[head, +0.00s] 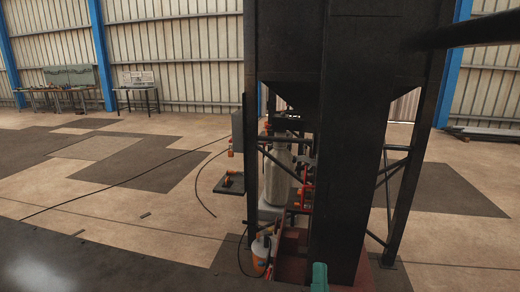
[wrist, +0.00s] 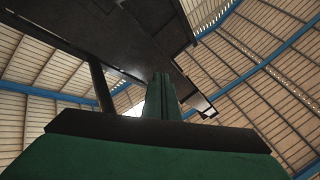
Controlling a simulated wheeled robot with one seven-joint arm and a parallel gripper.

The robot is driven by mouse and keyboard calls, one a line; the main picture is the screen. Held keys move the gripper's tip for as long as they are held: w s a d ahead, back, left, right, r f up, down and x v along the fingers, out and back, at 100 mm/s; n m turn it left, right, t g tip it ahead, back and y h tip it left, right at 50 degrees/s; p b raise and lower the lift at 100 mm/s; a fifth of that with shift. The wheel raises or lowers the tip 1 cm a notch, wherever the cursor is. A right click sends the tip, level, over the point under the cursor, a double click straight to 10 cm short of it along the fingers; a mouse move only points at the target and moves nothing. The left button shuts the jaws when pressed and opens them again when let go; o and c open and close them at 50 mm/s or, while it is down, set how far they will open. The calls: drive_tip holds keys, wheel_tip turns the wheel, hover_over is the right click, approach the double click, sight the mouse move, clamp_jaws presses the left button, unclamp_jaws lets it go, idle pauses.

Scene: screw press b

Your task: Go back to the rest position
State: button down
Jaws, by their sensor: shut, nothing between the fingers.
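My gripper (wrist: 162,92) shows in the wrist view as green fingers pressed together above a dark and green body. The fingers are shut and hold nothing. They point up toward the roof, with the dark steel underside of the press (wrist: 110,40) beyond them. In the head view a small green part, which looks like a piece of my arm or gripper, shows at the bottom edge in front of the press. The tall black screw press frame (head: 350,130) fills the middle right there. A pale sack-like bag (head: 278,175) stands inside its frame, partly hidden by the column.
Cables cross the floor at left. Workbenches (head: 70,85) stand along the far wall. The floor at left is mostly free.

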drive_tip(key=s+a+f+n+g+y, duration=0.1)
drive_tip(key=s+a+f+n+g, duration=0.1)
drive_tip(key=s+f+n, duration=0.4)
drive_tip(key=s+a+f+n+g+y, duration=0.1)
drive_tip(key=s+a+f+g+y, duration=0.15)
drive_tip(key=s+f, duration=0.7)
drive_tip(key=s+a+f+n+g+y, duration=0.1)
drive_tip(key=s+a+f+n+g, duration=0.25)
drive_tip(key=s+f, duration=0.45)
drive_tip(key=s+a+f+g, duration=0.1)
drive_tip(key=s+a+f, duration=0.1)
drive_tip(key=s+f, duration=0.1)
drive_tip(key=s+a+f+g+h, duration=0.1)
drive_tip(key=s+a+f, duration=0.1)
drive_tip(key=s, duration=0.4)
drive_tip(key=shift+s+a+f, duration=0.2)
drive_tip(key=shift+a+f, duration=0.2)
drive_tip(key=shift+a, duration=0.05)
